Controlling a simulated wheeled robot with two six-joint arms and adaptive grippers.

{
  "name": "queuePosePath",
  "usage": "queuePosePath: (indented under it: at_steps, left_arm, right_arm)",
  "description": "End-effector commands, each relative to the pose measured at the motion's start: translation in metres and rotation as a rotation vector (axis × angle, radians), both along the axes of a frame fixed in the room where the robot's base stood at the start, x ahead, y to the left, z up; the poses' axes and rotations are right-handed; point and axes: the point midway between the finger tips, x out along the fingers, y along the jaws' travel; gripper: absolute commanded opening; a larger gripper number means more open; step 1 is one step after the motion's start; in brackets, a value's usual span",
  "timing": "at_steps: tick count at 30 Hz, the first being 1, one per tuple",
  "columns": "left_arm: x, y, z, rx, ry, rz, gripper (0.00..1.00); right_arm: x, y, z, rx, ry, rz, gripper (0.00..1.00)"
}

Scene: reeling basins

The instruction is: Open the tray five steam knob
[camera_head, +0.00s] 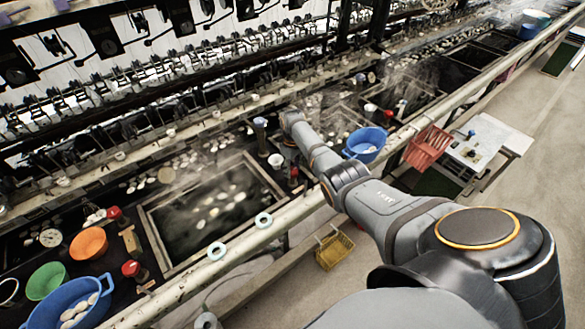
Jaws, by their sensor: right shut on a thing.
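My right arm reaches from the lower right to the far edge of the basin row. My right gripper (290,142) points down there, small and partly hidden by my own arm. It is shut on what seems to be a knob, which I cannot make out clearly. A red-topped knob (294,172) stands just below it, and a blue-topped post (260,124) stands to its left. Other red knobs (115,212) (130,268) are at the left basin. I cannot read any tray numbers. My left gripper is not in view.
A steaming basin (160,238) with floating cocoons lies left of my arm. Blue (75,305), green (47,281) and orange bowls (89,243) stand at the left. A blue tub (364,144) and red crate (428,148) are right of my arm. A pale rail (240,243) runs along the front.

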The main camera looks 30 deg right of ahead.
Motion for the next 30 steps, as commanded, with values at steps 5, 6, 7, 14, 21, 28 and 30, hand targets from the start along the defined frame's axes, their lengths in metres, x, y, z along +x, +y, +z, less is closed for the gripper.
queuePosePath:
  at_steps: [5, 6, 7, 14, 21, 28, 30]
  left_arm:
    - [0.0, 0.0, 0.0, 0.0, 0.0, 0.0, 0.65]
    - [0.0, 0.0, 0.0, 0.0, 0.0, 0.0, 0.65]
    - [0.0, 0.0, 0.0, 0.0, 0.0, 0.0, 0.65]
    - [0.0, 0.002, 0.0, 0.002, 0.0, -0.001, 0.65]
    - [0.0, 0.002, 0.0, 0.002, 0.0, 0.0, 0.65]
    - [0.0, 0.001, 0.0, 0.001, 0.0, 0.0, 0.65]
    - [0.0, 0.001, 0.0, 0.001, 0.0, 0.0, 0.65]
  right_arm:
    - [0.001, 0.0, 0.0, 0.001, -0.002, 0.0, 0.62]
    - [0.0, 0.0, 0.0, 0.0, -0.001, -0.001, 0.65]
    - [0.0, 0.0, 0.0, 0.0, -0.001, -0.001, 0.65]
    - [0.0, 0.0, 0.0, 0.0, -0.001, -0.001, 0.65]
    - [0.001, -0.001, 0.03, -0.002, -0.005, 0.0, 0.65]
    - [0.001, 0.0, 0.087, -0.001, -0.006, 0.0, 0.65]
    - [0.001, 0.0, 0.1, -0.001, -0.003, 0.0, 0.65]
